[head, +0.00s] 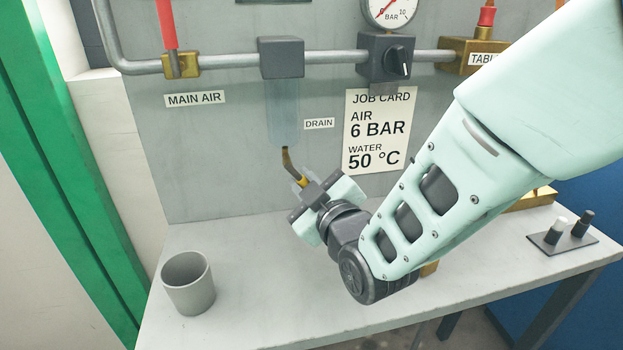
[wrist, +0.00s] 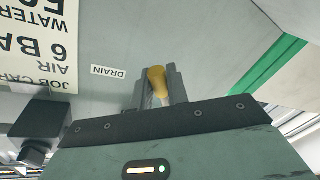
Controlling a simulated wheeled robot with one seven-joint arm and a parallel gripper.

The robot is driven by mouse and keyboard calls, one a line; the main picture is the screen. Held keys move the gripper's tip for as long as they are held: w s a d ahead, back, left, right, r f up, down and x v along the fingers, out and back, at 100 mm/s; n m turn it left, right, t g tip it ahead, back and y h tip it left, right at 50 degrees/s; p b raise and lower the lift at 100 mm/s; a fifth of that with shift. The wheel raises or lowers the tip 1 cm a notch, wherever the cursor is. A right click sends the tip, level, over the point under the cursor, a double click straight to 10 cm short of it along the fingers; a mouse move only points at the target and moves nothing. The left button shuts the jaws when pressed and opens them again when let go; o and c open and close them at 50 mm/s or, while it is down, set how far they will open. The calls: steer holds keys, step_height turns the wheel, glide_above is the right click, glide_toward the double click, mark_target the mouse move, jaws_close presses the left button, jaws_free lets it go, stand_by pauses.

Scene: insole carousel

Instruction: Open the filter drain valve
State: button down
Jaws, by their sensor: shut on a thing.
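The clear filter bowl (head: 283,112) hangs under a grey block on the pipe, beside the DRAIN label (head: 319,124). My gripper (head: 308,187) is at this handle from the lower right. In the wrist view the yellow handle (wrist: 157,80) stands between the two fingers, and my gripper (wrist: 160,88) is shut on it. The fingers hide part of the handle, and I cannot tell how far the valve is turned.
A grey cup (head: 188,283) stands on the bench at the front left. A red-handled main air valve (head: 168,28), a gauge (head: 390,10) and a black regulator knob (head: 401,62) are above. A job card (head: 377,130) is on the panel. The bench (head: 240,260) is clear beside the cup.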

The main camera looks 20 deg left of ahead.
steer(key=shift+f+b, duration=0.1)
steer(key=shift+b, duration=0.2)
steer(key=shift+s+a+f+m+b, duration=0.15)
steer(key=shift+f+m+b, duration=0.1)
steer(key=shift+m+b, duration=0.35)
steer(key=m+b, duration=0.2)
steer(key=b, duration=0.1)
steer(key=shift+s+a+f+t, duration=0.1)
steer(key=shift+a+f+t, duration=0.15)
steer(key=shift+t, duration=0.05)
steer(key=shift+s+a+r+m+t+b, duration=0.15)
steer(key=shift+a+m+t+b, duration=0.1)
steer(key=shift+m+b, duration=0.65)
steer(key=shift+s+a+f+m+t+b, duration=0.1)
steer(key=shift+s+a+m+t+b, duration=0.1)
steer(key=shift+m+b, duration=0.65)
steer(key=shift+s+a+r+m+t+b, duration=0.2)
steer(key=shift+m+b, duration=0.45)
steer(key=shift+b, duration=0.45)
steer(key=shift+w+f+y, duration=0.1)
steer(key=shift+y, duration=0.2)
steer(key=c, duration=1.4)
jaws_free()
